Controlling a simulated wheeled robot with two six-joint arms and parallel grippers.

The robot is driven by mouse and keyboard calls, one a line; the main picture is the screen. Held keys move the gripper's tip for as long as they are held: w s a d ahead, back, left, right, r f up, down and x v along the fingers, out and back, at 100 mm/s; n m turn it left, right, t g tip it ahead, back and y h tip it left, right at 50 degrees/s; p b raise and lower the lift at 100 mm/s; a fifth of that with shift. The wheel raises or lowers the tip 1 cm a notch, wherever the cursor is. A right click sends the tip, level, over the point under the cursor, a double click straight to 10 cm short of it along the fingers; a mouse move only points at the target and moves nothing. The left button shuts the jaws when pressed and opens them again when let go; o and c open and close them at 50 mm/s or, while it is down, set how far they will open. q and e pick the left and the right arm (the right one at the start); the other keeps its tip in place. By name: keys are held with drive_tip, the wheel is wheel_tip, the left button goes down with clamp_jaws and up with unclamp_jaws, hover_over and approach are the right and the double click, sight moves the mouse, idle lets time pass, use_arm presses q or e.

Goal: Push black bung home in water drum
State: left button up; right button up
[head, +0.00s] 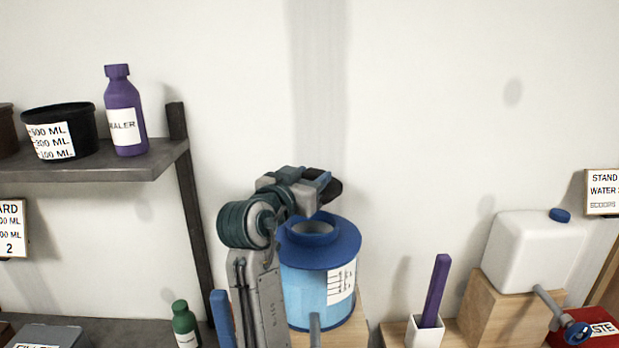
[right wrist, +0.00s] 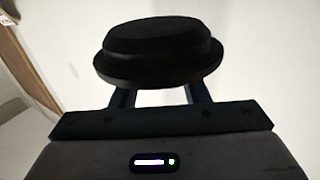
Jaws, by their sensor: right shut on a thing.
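The water drum (head: 309,290) is a light blue cylinder with a darker blue lid and a raised collar around a grey opening (head: 313,229). It stands on a wooden block and carries a white label. My right gripper (head: 323,183) is above the drum's lid, at its back. It is shut on the black bung (head: 333,191), which shows as a dark shape, partly hidden by the gripper. In the right wrist view the bung (right wrist: 157,50) is a round, flanged black plug between the two fingers. The bung is apart from the opening. My left gripper is not in view.
A grey shelf (head: 90,165) at left holds a black tub (head: 60,130) and a purple bottle (head: 123,110). A green bottle (head: 184,323) stands below. At right are a white cup (head: 425,332) with a purple stick and a white jerrycan (head: 527,250) on a wooden block.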

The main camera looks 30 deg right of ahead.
drive_tip(key=f, duration=0.1)
drive_tip(key=f+b, duration=0.1)
drive_tip(key=b, duration=0.1)
drive_tip(key=shift+s+a+f, duration=0.2)
drive_tip(key=shift+a+f, duration=0.05)
drive_tip(key=shift+f, duration=0.15)
drive_tip(key=shift+w+d+f+b, duration=0.1)
drive_tip(key=shift+d+f+b, duration=0.05)
drive_tip(key=shift+f+b, duration=0.75)
idle(0.9)
drive_tip(key=shift+f+b, duration=1.6)
drive_tip(key=shift+f, duration=0.05)
drive_tip(key=o, duration=1.1)
